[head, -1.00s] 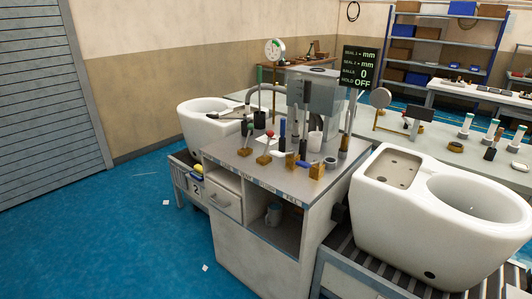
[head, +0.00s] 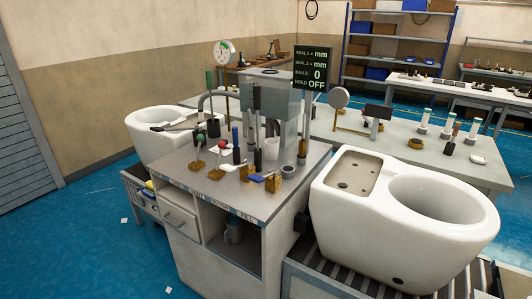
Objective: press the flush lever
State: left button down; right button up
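No part clearly reads as the flush lever. Several small handles stand on the workstation top (head: 197,178). Another white bowl (head: 152,146) stands behind on the left. Neither of my grippers is in view.
A white cup (head: 271,148) and dark upright tools crowd the top. A long table (head: 410,140) lies behind. Blue floor (head: 75,230) is mostly clear at left.

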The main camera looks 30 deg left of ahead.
aim_at(226, 167)
jog(key=u, duration=0.05)
jog(key=i, duration=0.85)
jog(key=u, duration=0.5)
